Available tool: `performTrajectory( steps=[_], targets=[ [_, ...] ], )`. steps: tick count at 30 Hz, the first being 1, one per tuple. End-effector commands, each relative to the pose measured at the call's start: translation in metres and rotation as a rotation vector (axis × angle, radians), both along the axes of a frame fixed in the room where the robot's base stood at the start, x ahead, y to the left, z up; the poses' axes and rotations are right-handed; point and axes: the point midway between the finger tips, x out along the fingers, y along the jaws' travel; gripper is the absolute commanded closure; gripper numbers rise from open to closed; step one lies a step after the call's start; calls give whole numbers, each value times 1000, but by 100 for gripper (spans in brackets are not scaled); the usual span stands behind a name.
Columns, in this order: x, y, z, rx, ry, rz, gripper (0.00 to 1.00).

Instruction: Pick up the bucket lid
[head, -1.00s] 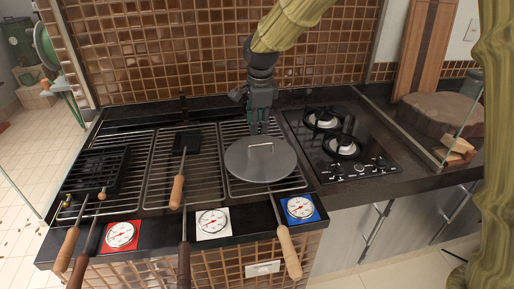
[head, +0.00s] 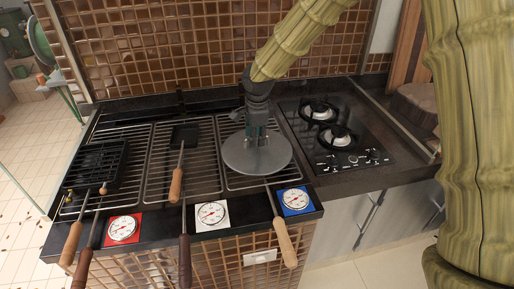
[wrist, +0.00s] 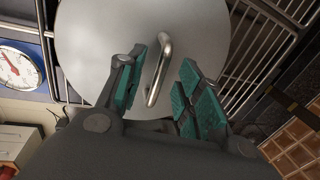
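The bucket lid (head: 242,157) is a round flat grey metal disc lying on the right-hand section of the grill. Its bent metal handle (wrist: 159,70) shows clearly in the wrist view, where the lid (wrist: 95,45) fills the top middle. My gripper (head: 257,140) is over the lid in the head view, covering most of the handle. In the wrist view my gripper (wrist: 160,88) is open, with a green-padded finger on each side of the handle. Gaps show between the handle and both pads.
The grill grates (head: 203,178) hold a dark press (head: 184,135) and a black grill basket (head: 95,168), with long wooden handles over the front edge. Red, white and blue dial gauges (head: 295,201) line that edge. A gas cooktop (head: 350,160) is to the right.

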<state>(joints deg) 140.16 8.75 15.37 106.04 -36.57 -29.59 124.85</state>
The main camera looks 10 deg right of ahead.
Motion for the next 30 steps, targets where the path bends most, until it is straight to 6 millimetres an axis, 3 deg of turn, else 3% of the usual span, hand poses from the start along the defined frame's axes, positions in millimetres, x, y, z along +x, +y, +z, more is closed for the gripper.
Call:
performTrajectory(
  steps=[6,15,21,30],
  targets=[
    [3,1,-15,0,1,1,64],
    [3,1,-17,0,0,2,64],
    [3,1,-17,0,0,1,100],
    [3,1,-17,0,-1,1,100]
  ],
)
